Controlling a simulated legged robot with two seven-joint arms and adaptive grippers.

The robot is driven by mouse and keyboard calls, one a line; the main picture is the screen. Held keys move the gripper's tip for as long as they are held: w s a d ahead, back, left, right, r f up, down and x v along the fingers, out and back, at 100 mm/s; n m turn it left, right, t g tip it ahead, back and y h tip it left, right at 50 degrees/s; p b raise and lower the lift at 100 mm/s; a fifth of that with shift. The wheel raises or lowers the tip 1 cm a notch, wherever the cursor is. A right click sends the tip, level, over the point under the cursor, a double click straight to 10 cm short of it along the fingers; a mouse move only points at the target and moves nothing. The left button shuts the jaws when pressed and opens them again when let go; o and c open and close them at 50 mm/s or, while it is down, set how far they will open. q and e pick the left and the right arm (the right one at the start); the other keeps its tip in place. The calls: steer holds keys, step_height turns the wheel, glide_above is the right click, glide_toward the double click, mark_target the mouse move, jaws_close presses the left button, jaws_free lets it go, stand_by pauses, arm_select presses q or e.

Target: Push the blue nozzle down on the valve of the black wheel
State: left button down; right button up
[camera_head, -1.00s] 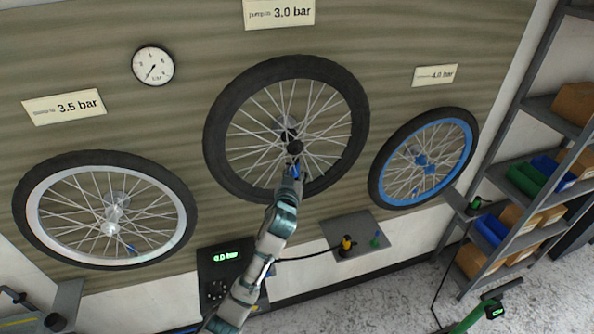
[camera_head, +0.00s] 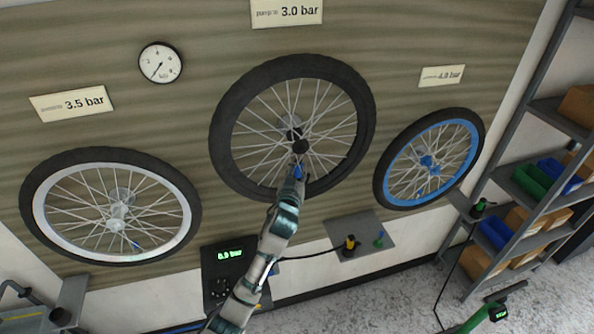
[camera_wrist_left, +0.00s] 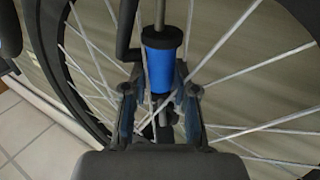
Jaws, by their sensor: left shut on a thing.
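The black wheel (camera_head: 222,125) hangs in the middle of the wooden wall, under a sign reading 3.0 bar. My left gripper (camera_head: 298,178) reaches up to the lower inside of its rim and is shut on the blue nozzle (camera_head: 298,170). In the left wrist view the nozzle (camera_wrist_left: 160,72) is a blue cylinder with dark ends, between the two fingers of the gripper (camera_wrist_left: 160,92). A grey rod and a black lever show above and beside it. Whether the nozzle is fully seated on the valve is hidden. My right gripper is not in view.
A silver-rimmed wheel (camera_head: 40,205) hangs left and a blue-rimmed wheel (camera_head: 383,180) right. A dark pump box (camera_head: 212,285) with a green display (camera_head: 230,254) stands below, beside a small grey shelf (camera_head: 368,228) with yellow and green nozzles. A shelf rack (camera_head: 520,245) stands at right.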

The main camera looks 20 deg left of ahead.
arm_select(q)
steer(key=shift+f, duration=0.4)
stand_by(0.8)
steer(key=c, duration=0.8)
jaws_free()
steer(key=shift+o, duration=0.4)
steer(key=shift+s+d+p, duration=0.25)
steer(key=shift+s+p, duration=0.15)
steer(key=shift+s, duration=0.8)
steer(key=s+p, duration=0.2)
steer(key=s, duration=0.5)
steer(key=shift+s+d, duration=0.3)
steer(key=shift+d, duration=0.15)
steer(key=shift+f, duration=0.1)
